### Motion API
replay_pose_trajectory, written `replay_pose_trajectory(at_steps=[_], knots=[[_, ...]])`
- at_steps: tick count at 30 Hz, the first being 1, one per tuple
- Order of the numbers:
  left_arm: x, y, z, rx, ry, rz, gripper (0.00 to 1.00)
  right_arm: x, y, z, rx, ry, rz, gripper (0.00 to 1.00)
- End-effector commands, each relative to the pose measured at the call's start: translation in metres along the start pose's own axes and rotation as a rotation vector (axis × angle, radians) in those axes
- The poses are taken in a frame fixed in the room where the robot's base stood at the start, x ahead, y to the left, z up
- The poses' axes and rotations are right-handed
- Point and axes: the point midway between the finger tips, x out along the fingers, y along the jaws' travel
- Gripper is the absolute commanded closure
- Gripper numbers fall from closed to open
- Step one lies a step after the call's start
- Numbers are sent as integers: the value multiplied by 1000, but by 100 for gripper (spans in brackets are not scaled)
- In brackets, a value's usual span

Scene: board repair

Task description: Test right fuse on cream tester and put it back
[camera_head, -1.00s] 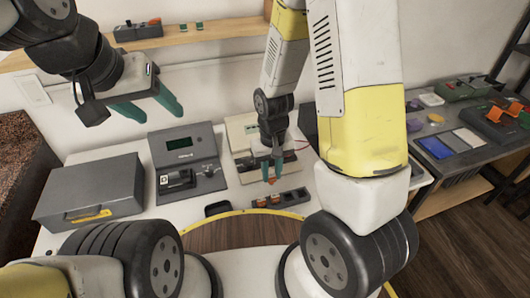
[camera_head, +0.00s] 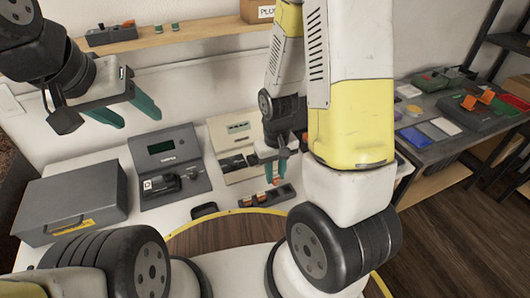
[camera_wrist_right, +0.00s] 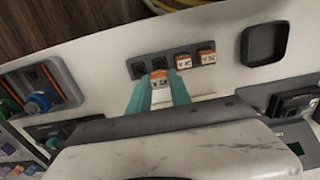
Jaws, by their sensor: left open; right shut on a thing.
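My right gripper (camera_head: 282,178) is shut on an orange-and-white fuse (camera_wrist_right: 158,76), fingers pointing down. It holds the fuse at the dark fuse holder (camera_head: 284,193), over or at its empty-slot side; I cannot tell whether it touches. In the right wrist view the holder (camera_wrist_right: 187,65) has two orange fuses seated on the right and empty slots on the left. The cream tester (camera_head: 221,138) stands behind, partly hidden by my right arm; its display shows green marks. My left gripper (camera_head: 136,113) is open and empty, high on the left.
A dark grey tester (camera_head: 167,148) with a screen stands left of the cream one. A grey box (camera_head: 72,203) is further left. A small black tray (camera_head: 203,210) lies left of the fuse holder. A side table (camera_head: 455,125) at right holds coloured parts.

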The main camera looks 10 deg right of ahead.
Motion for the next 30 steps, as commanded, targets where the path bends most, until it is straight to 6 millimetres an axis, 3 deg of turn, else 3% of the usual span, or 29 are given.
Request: replay_pose_trajectory(at_steps=[19,30], knots=[[0,0,0,0,0,0,42,27,0,0,1,-2,0,100],[0,0,0,0,0,0,42,28,0,0,1,0,0,100]])
